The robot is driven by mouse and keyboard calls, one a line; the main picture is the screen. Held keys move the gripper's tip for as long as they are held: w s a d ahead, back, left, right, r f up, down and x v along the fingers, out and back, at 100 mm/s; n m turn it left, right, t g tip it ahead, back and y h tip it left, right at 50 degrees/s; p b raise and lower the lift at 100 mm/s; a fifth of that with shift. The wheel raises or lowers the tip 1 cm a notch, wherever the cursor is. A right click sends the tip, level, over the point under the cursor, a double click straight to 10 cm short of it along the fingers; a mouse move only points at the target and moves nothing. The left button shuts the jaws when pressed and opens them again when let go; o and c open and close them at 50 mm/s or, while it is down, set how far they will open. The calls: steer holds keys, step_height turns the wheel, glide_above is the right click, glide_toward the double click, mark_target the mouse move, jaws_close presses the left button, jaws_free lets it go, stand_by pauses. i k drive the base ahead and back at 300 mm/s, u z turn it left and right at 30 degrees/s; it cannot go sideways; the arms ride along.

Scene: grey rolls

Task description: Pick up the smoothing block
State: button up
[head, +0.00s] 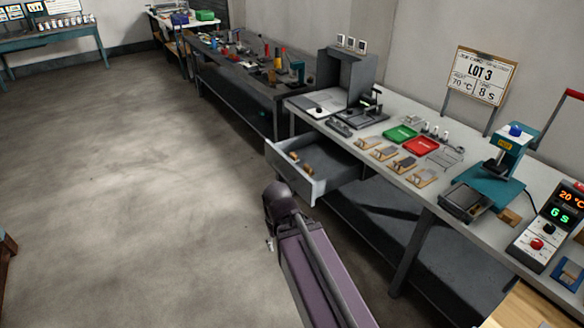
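An open grey drawer (315,172) juts from the front of the long workbench. Small brown and tan pieces (301,163) lie in it, too small to identify. On the benchtop, several tan wooden pieces with grey parts (383,152) stand in a row. I cannot tell which of these, if any, is the smoothing block. My arm reaches up from the bottom of the view, over the floor in front of the bench. Only a small bit near my gripper (269,244) seems to show beside the arm; its fingers cannot be made out.
The workbench (455,145) also holds a green tray (400,133), a red tray (421,146), a teal press (508,152) and a timer box (547,228). A grey upright shield (346,80) stands at its far end. The floor on the left is clear.

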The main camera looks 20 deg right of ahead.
mark_target(307, 169)
steer(key=z, duration=0.1)
steer(key=i, duration=1.2)
steer(key=z, duration=0.65)
